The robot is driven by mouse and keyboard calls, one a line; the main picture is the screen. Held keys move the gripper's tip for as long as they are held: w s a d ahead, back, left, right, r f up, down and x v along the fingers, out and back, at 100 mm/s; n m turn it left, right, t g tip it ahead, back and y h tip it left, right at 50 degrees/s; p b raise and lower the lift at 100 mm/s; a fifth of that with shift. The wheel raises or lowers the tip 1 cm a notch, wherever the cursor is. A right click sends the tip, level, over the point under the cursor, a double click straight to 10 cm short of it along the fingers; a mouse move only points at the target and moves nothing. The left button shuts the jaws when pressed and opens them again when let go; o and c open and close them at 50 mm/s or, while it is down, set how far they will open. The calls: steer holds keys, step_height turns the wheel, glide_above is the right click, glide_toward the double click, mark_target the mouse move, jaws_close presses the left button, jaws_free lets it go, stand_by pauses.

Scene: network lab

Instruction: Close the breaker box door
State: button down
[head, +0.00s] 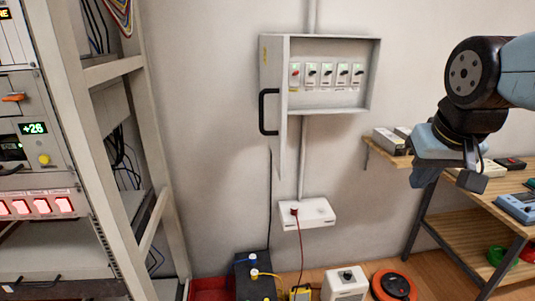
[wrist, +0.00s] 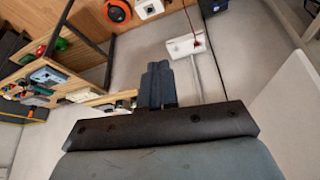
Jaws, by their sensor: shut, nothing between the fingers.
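The breaker box (head: 327,98) is a grey metal box on the wall, with several switches inside in a row. Its door (head: 275,95) stands open on the left side, swung out from the wall, with a black handle (head: 267,112) on it. My gripper (head: 470,178) is to the right of the box, apart from it, shut and empty, near the workbench. In the wrist view the closed fingers (wrist: 157,85) show in the middle. A pale panel at the right edge of the wrist view may be the door, but I cannot tell.
A white socket box (head: 306,213) with a red cable hangs below the breaker box. A rack (head: 145,150) stands at the left. A wooden workbench (head: 470,215) with devices is at the right. An orange reel (head: 394,285) and other equipment stand on the floor. The wall between box and arm is clear.

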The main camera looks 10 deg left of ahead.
steer(key=w+a+r+n+h, duration=0.1)
steer(key=a+r+h, duration=0.15)
steer(key=a, duration=1.55)
steer(key=w+a+r+h, duration=0.2)
steer(key=a+r, duration=0.2)
steer(key=a, duration=1.4)
glide_toward(278, 167)
step_height(278, 167, down, 3)
steer(key=a, duration=0.2)
steer(key=shift+t, duration=0.4)
steer(key=shift+w+d+f, duration=0.15)
steer(key=shift+w+d, duration=0.1)
steer(key=shift+d, duration=0.35)
steer(key=shift+w+d+f, duration=0.15)
steer(key=shift+w+d, duration=0.05)
steer(key=shift+d, duration=0.45)
steer(key=shift+w+d+f, duration=0.1)
steer(key=shift+w+d, duration=0.15)
steer(key=shift+d, duration=0.35)
